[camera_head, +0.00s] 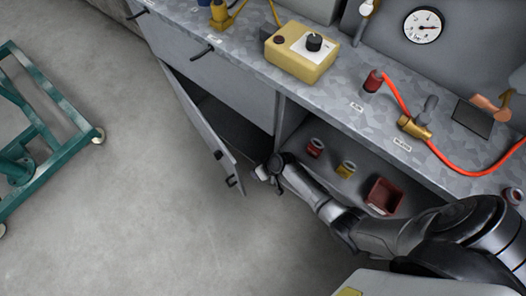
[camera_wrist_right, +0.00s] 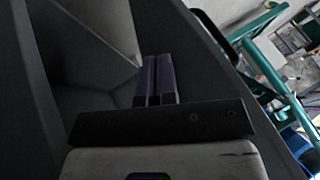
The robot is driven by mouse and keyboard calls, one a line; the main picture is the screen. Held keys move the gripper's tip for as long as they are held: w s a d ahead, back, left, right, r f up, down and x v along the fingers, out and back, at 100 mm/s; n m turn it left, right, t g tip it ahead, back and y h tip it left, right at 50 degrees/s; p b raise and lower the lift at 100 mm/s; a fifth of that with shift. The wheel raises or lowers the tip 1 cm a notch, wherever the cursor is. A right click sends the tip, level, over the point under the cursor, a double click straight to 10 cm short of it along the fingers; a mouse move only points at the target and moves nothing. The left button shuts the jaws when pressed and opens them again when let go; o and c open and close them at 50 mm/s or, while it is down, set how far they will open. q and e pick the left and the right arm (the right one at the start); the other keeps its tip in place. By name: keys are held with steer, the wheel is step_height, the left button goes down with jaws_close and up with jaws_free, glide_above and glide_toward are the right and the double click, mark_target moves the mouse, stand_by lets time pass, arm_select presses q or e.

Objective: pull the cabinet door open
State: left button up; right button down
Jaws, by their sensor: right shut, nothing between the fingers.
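The grey cabinet door (camera_head: 212,132) stands partly open below the counter, swung out to the left, with a dark gap behind it. Its small black handle (camera_head: 231,182) is near the door's free lower edge. My right gripper (camera_head: 262,172) is just right of the door's free edge, at the cabinet opening, apart from the handle. In the right wrist view the two dark fingers (camera_wrist_right: 154,80) are together with nothing between them, and grey panels surround them. Whether the gripper touches the door cannot be told. My left gripper is not in view.
The open shelf right of the gripper holds a red cup (camera_head: 315,147), a yellow cup (camera_head: 346,169) and a red bin (camera_head: 384,195). The counter (camera_head: 335,92) carries a yellow control box (camera_head: 300,52) and a red hose. A green wheeled frame (camera_head: 60,150) stands left; floor between is clear.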

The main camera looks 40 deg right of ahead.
steer(key=shift+a+r+b, duration=0.1)
steer(key=shift+a+b, duration=0.2)
steer(key=shift+a, duration=1.65)
